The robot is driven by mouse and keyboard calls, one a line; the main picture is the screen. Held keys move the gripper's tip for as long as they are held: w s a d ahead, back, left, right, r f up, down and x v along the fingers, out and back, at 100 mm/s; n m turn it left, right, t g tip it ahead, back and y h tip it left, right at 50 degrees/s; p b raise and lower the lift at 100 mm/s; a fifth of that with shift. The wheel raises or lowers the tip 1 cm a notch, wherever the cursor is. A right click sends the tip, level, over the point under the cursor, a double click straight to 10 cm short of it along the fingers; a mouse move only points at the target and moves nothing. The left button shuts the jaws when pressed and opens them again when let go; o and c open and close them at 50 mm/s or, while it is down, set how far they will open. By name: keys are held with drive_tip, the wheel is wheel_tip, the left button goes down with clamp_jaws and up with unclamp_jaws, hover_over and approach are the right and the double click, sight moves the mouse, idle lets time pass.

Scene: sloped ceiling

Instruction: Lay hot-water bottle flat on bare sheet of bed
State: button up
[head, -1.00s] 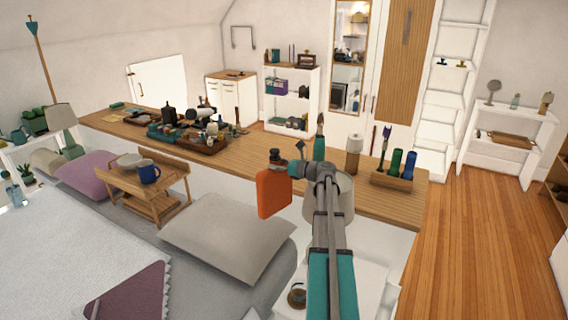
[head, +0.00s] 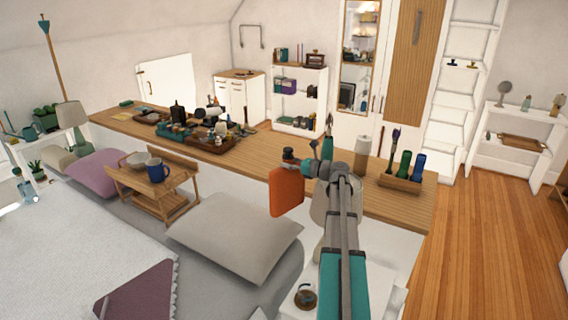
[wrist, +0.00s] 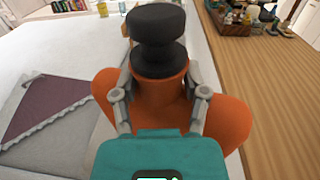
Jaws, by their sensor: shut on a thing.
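The orange hot-water bottle (head: 286,192) has a black stopper and hangs upright in the head view, beside the long wooden counter. My gripper (head: 300,163) is shut on its neck. In the wrist view, the gripper's fingers (wrist: 160,95) close on both sides of the neck of the orange bottle (wrist: 222,118), just below the black stopper. The bed (head: 70,240) is at the lower left, with a pale cover and a strip of grey sheet (head: 195,262). The bottle is held above and to the right of the bed, apart from it.
A grey pillow (head: 235,236), a mauve pillow (head: 95,173) and a purple folded cloth (head: 138,294) lie on the bed. The counter (head: 350,190) carries trays and bottles.

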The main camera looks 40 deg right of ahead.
drive_tip(key=shift+r, duration=0.15)
drive_tip(key=shift+r, duration=0.15)
wheel_tip(320, 180, up, 16)
drive_tip(key=p, duration=1.6)
drive_tip(key=shift+w, duration=0.15)
